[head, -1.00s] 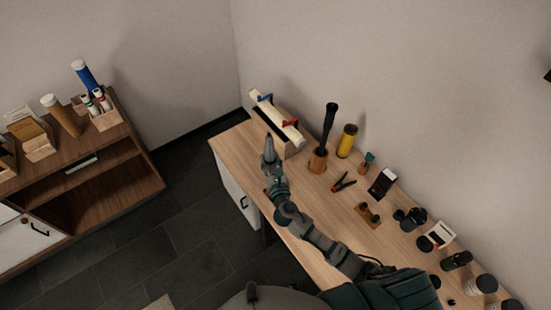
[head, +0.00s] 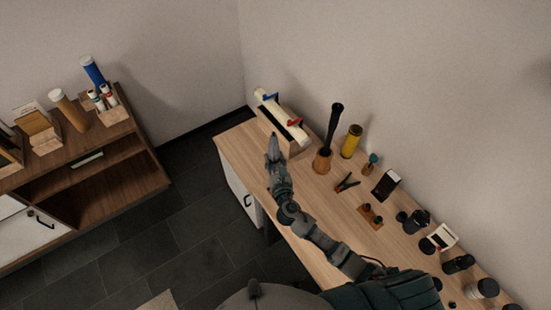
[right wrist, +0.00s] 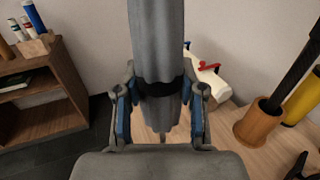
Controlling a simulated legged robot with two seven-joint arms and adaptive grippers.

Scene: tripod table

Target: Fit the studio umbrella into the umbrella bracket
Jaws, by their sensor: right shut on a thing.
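My right gripper (head: 276,172) is over the left end of the long wooden table (head: 233,146). In the right wrist view, my right gripper (right wrist: 162,112) is shut on a grey folded studio umbrella (right wrist: 157,40) with a dark band. The umbrella stands roughly upright in that picture, with its lower end below the fingers. In the head view only a short grey tip of the umbrella (head: 273,144) shows above the gripper. I cannot tell for sure which thing is the umbrella bracket. My left gripper is not in view.
A wooden stand with a cream roll (head: 285,117) and clips is close behind the gripper. A wooden cup (head: 322,163) holds a tall black rod, beside a yellow cylinder (head: 351,142). Pliers (head: 347,183) and several small items lie to the right. A shelf (head: 110,185) stands left.

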